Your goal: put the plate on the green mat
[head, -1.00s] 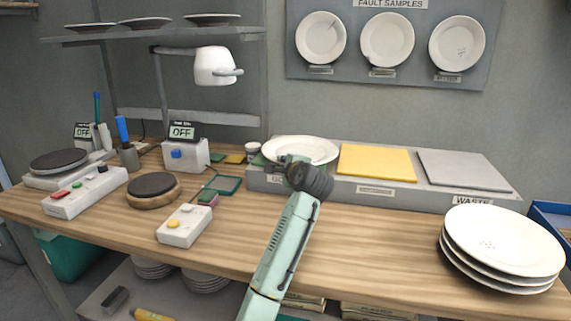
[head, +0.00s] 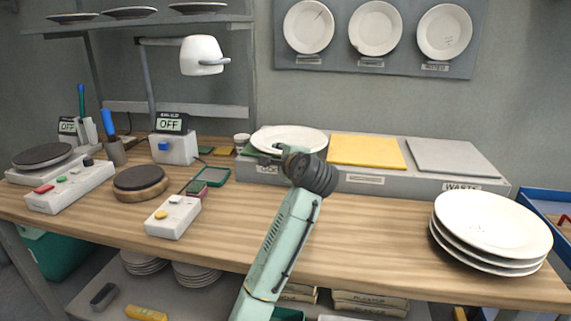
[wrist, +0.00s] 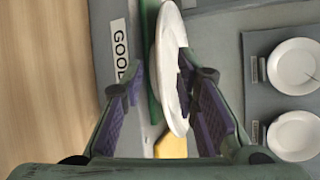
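The white plate (head: 289,138) lies at the left end of the grey stand, over the spot labelled GOOD. A strip of the green mat (head: 245,151) shows at its left; the plate hides most of the mat. In the wrist view the plate (wrist: 168,75) is seen nearly edge-on, against or just above the green mat (wrist: 152,65). My gripper (head: 277,158) is at the plate's front edge. Its fingers (wrist: 160,75) are spread on either side of the plate rim, with a visible gap between one finger and the plate. Whether the other finger touches it is unclear.
A yellow mat (head: 367,150) and a grey mat (head: 452,158) lie on the stand to the right. A stack of plates (head: 490,228) stands at the table's right. Button boxes (head: 174,217) and a lamp (head: 203,56) are at the left.

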